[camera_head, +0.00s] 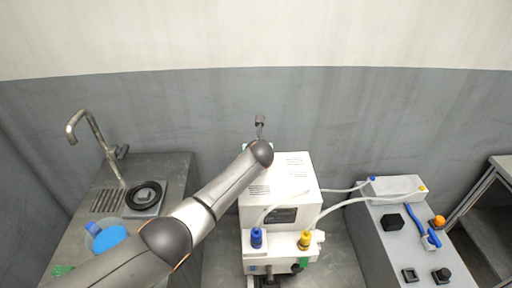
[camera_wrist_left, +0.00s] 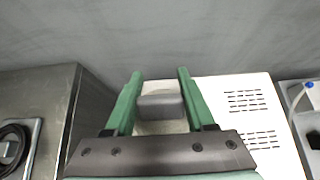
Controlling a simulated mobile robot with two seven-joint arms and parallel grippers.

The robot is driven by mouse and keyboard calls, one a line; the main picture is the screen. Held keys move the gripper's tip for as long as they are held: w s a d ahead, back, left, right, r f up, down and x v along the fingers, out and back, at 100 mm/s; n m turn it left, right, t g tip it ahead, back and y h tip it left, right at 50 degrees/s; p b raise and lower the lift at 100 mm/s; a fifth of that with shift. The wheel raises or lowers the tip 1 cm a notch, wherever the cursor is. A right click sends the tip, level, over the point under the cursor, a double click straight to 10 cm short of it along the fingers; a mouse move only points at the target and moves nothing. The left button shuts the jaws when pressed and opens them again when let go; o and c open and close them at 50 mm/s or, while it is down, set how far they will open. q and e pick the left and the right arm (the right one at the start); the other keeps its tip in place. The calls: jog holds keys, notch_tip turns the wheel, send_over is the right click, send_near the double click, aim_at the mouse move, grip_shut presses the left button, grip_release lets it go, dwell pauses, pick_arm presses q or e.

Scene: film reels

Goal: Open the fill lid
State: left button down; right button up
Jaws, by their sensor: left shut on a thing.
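The white machine (camera_head: 293,172) stands in the middle of the head view, against the grey wall. My left arm reaches across to its back left top edge. My left gripper (camera_wrist_left: 160,74) has its green fingers on both sides of a grey block (camera_wrist_left: 160,106), likely the fill lid's handle, and is shut on it. A pale surface shows below the block in the wrist view. In the head view the wrist hides the fingers; a small grey piece (camera_head: 260,121) sticks up behind it. I cannot tell how far the lid is raised. My right gripper is not in view.
A sink counter with a tap (camera_head: 88,128), a black ring (camera_head: 144,195) and a blue container (camera_head: 108,238) is at left. Blue (camera_head: 257,238) and yellow (camera_head: 305,240) fittings with hoses are on the machine's front. A control box (camera_head: 400,225) stands at right.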

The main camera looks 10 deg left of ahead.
pick_arm(q)
jog(key=shift+a, duration=0.1)
jog(key=shift+c, duration=1.2)
grip_release()
jog(key=shift+s, duration=0.1)
jog(key=v, duration=1.2)
jog(key=shift+s, duration=0.15)
